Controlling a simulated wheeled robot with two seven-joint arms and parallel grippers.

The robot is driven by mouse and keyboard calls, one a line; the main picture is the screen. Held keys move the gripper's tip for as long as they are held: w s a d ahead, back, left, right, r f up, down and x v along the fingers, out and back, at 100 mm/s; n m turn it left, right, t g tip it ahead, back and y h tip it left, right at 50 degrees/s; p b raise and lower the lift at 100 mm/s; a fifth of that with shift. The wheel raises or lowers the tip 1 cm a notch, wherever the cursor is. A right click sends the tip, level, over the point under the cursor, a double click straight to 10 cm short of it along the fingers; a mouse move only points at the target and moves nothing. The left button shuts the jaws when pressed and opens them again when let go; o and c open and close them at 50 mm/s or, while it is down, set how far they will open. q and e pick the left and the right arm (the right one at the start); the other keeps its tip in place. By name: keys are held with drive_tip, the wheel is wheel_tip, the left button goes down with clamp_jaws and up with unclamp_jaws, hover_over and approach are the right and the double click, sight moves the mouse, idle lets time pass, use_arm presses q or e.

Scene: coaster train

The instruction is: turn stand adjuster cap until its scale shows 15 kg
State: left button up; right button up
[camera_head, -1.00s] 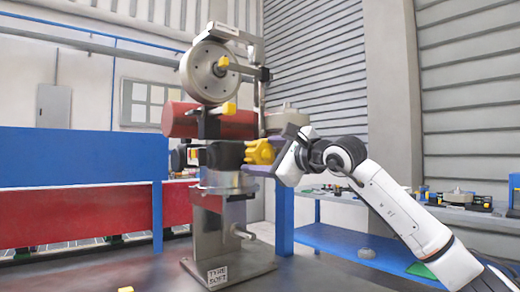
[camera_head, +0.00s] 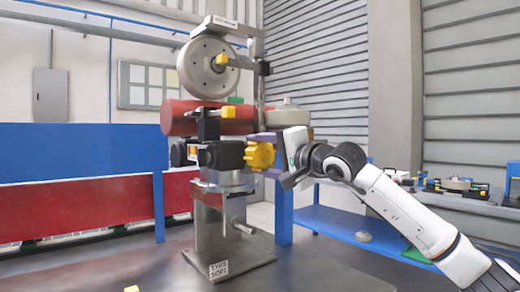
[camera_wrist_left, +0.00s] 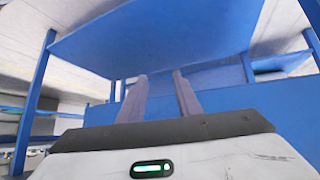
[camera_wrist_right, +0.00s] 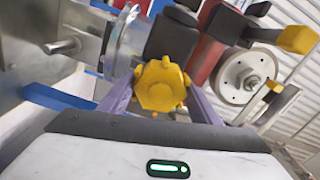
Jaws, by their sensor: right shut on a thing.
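The stand (camera_head: 223,225) rises from a flat base plate, with a dark block (camera_head: 229,154) at mid height. The yellow lobed adjuster cap (camera_head: 260,155) sits on the right side of this block. My right gripper (camera_wrist_right: 160,95) is shut on the cap, one finger on each side, and the cap fills the gap in the right wrist view (camera_wrist_right: 159,85). In the head view the gripper comes from the right and its wrist is tilted. No scale reading is legible. My left gripper (camera_wrist_left: 160,88) shows only in its own wrist view, open and empty, its fingers apart.
A red cylinder (camera_head: 182,117) and a grey wheel-like disc (camera_head: 207,68) stand above the cap. A blue shelf table (camera_head: 345,222) is behind on the right, and a blue panel (camera_head: 80,150) is at the left. The dark tabletop (camera_head: 310,275) is mostly clear in front.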

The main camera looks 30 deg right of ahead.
drive_tip(key=n+p, duration=0.1)
drive_tip(key=n, duration=0.1)
drive_tip(key=shift+r+n, duration=0.1)
drive_tip(key=shift+n, duration=0.2)
use_arm(q)
drive_tip(key=shift+w+d+r, duration=0.1)
drive_tip(key=shift+w+r, duration=0.1)
drive_tip(key=shift+r, duration=0.65)
use_arm(e)
drive_tip(key=shift+n, duration=0.3)
use_arm(q)
drive_tip(key=shift+s+p, duration=0.1)
drive_tip(key=shift+p, duration=0.2)
drive_tip(key=shift+s, duration=0.1)
use_arm(e)
drive_tip(key=shift+n, duration=0.3)
use_arm(q)
drive_tip(key=shift+f, duration=0.1)
use_arm(e)
drive_tip(key=o, duration=1)
drive_tip(key=shift+o, duration=0.2)
use_arm(q)
drive_tip(key=shift+s+f+b, duration=0.15)
drive_tip(key=shift+f+b, duration=0.9)
drive_tip(key=shift+b, duration=0.35)
use_arm(e)
drive_tip(key=s, duration=1)
drive_tip(key=shift+s+d, duration=0.15)
drive_tip(key=shift+d, duration=0.25)
